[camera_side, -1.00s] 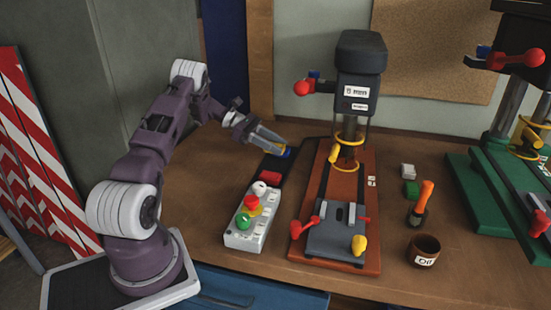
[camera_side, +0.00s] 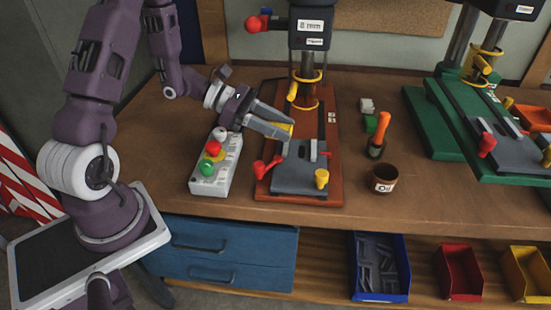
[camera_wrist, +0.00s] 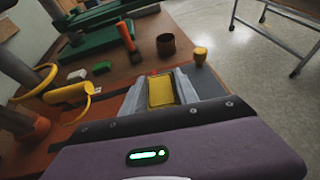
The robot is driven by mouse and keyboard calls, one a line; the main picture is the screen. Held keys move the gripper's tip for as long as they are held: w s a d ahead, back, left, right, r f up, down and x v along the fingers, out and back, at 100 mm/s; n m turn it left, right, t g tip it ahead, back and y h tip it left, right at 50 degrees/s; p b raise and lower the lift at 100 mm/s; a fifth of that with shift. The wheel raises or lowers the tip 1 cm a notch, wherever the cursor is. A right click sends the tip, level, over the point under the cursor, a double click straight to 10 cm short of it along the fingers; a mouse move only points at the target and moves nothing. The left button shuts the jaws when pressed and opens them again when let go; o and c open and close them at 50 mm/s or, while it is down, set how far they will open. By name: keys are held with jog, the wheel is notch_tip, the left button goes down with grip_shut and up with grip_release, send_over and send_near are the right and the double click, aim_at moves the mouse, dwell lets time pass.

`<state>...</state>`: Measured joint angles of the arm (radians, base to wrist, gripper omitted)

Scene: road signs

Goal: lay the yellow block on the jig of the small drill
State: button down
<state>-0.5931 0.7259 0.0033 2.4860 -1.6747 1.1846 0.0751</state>
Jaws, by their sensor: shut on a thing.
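My gripper (camera_side: 286,129) is shut on the yellow block (camera_wrist: 160,92), which sits between its two grey fingers in the wrist view. In the side view only a small yellow strip of the block (camera_side: 284,125) shows at the fingers. The small drill (camera_side: 310,30) stands on a red-brown base (camera_side: 264,187). Its grey jig (camera_side: 299,183) is at the front of that base. My gripper comes in from the left, at the jig's rear left edge. Whether block and jig touch cannot be told.
A control box with coloured buttons (camera_side: 212,181) stands left of the base. An oil cup (camera_side: 382,178), an orange-handled tool (camera_side: 379,135) and a green block (camera_side: 370,125) stand right of it. The jig has a red lever (camera_side: 265,169) and yellow knob (camera_side: 321,178). A larger green drill (camera_side: 445,128) is farther right.

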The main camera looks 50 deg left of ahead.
notch_tip(320, 180, up, 6)
jog(key=shift+r, duration=0.2)
jog(key=w+a+r, duration=0.1)
jog(key=w+a, duration=0.2)
jog(key=a, duration=0.3)
jog(key=w+a+r, duration=0.1)
jog(key=w+a, duration=0.2)
jog(key=a, duration=0.4)
jog(key=s+a+f, duration=0.2)
jog(key=a, duration=1.2)
jog(key=shift+t, duration=0.3)
notch_tip(320, 180, down, 5)
notch_tip(320, 180, down, 10)
jog(key=shift+r, duration=0.2)
